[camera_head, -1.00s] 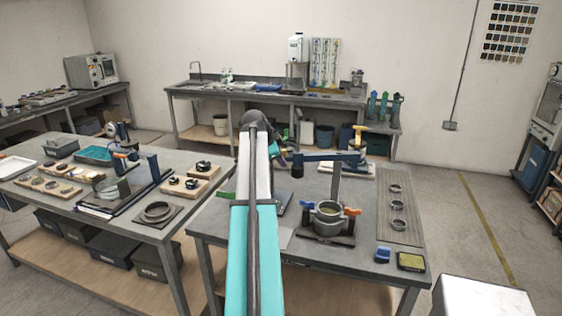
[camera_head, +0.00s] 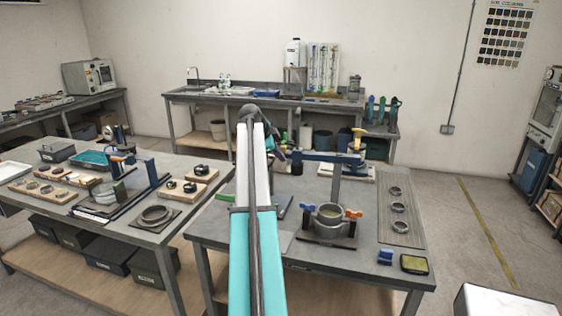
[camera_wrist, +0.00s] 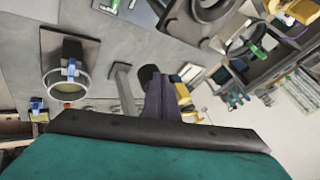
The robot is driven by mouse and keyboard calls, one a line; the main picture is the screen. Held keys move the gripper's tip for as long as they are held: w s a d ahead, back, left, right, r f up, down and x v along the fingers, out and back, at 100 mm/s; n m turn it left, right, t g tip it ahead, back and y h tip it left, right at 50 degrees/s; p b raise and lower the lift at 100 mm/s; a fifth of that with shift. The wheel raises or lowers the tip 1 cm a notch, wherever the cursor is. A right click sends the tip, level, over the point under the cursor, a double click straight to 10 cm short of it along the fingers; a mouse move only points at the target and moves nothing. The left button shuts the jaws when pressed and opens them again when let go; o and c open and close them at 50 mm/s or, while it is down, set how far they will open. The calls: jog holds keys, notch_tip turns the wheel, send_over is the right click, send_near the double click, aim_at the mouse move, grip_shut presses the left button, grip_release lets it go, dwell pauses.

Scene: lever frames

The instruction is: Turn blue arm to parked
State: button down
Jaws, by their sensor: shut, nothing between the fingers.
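The blue arm (camera_head: 325,156) is a flat horizontal bar on the right bench, carried near its right part by a grey upright post (camera_head: 335,184). A dark knob (camera_head: 297,165) hangs at its left end. In the wrist view a dark blue bar (camera_wrist: 160,98) with a black knob (camera_wrist: 148,74) stands just beyond my gripper; it looks like the same arm seen nearly end-on. My gripper (camera_wrist: 160,130) shows as a dark edge with a teal body across the bottom, shut and empty. Whether it touches the bar cannot be told. In the head view my own arm hides it.
A yellow-topped piece (camera_head: 357,138) is behind the bar. A board of rings (camera_head: 398,208) lies right. The left bench (camera_head: 110,215) holds other fixtures; a floor aisle lies right.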

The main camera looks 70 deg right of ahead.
jog(key=shift+w+d+r+b, duration=0.1)
jog(key=shift+w+d+b, duration=0.3)
jog(key=shift+d, duration=0.45)
jog(key=shift+w+d+r+b, duration=0.15)
jog(key=shift+w+d, duration=0.35)
jog(key=shift+d, duration=0.35)
jog(key=shift+a, duration=0.15)
jog(key=w+a+r+b, duration=0.2)
jog(key=a+r, duration=0.5)
jog(key=a, duration=0.2)
jog(key=shift+w+a+r, duration=0.2)
jog(key=shift+a+r, duration=0.05)
